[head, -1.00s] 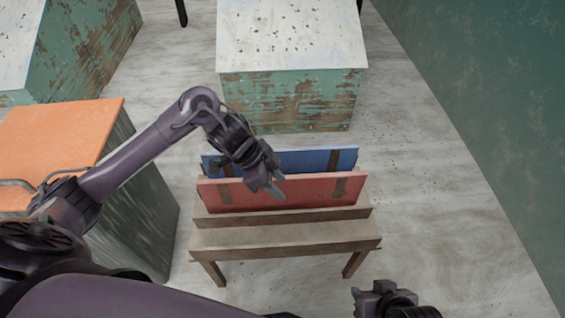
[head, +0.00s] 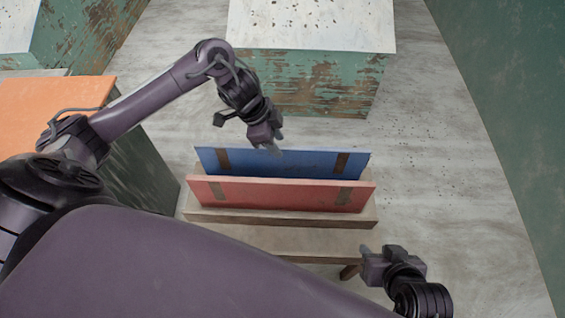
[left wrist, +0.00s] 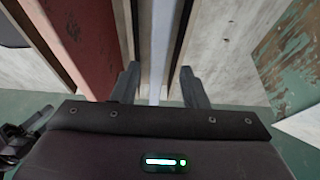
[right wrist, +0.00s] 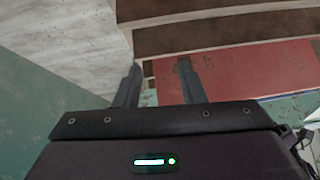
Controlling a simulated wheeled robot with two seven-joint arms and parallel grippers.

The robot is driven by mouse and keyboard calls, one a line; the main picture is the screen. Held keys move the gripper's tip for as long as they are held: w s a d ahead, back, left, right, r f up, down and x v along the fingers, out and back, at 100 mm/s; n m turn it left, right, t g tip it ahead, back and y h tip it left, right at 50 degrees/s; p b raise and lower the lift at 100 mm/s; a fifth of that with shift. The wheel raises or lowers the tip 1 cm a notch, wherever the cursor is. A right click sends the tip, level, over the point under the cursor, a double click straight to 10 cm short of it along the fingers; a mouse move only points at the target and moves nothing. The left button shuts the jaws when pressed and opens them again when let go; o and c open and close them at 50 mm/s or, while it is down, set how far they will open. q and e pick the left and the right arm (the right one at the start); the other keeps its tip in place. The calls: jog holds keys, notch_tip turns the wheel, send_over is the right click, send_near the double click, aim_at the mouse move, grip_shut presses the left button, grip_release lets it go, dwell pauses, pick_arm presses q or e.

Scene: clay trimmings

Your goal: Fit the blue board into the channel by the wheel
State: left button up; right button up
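The blue board (head: 310,163) stands on edge in a wooden rack (head: 300,219), behind a red board (head: 280,193). Both have brown straps near their ends. My left gripper (head: 273,151) is at the blue board's top edge, near its middle. In the left wrist view the pale edge of the blue board (left wrist: 159,50) runs between the open fingers (left wrist: 159,82), with gaps on both sides. My right gripper (head: 366,254) is low at the right, near the rack's front right end. Its fingers (right wrist: 160,75) are apart and empty. I see no wheel or channel by one.
An orange-topped cabinet (head: 60,95) stands at the left. A worn green block with a speckled pale top (head: 310,25) stands behind the rack. A green wall (head: 510,110) runs along the right. The pale floor (head: 440,180) right of the rack is clear.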

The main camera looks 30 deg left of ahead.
aim_at(281, 147)
pick_arm(q)
jog(key=x, duration=0.1)
jog(key=b+x, duration=0.1)
jog(key=shift+d+f, duration=0.3)
jog(key=shift+d, duration=0.1)
jog(key=shift+b+x, duration=0.45)
jog(key=shift+x, duration=0.5)
pick_arm(e)
jog(key=w+a+r+t+y, duration=0.2)
jog(key=w+r+t, duration=0.5)
jog(key=r, duration=0.6)
jog(key=shift+w+t+y, duration=0.3)
jog(key=shift+w+y, duration=0.1)
jog(key=shift+w, duration=0.7)
pick_arm(q)
grip_shut()
pick_arm(e)
jog(key=shift+f, duration=0.1)
pick_arm(q)
jog(key=shift+r, duration=0.1)
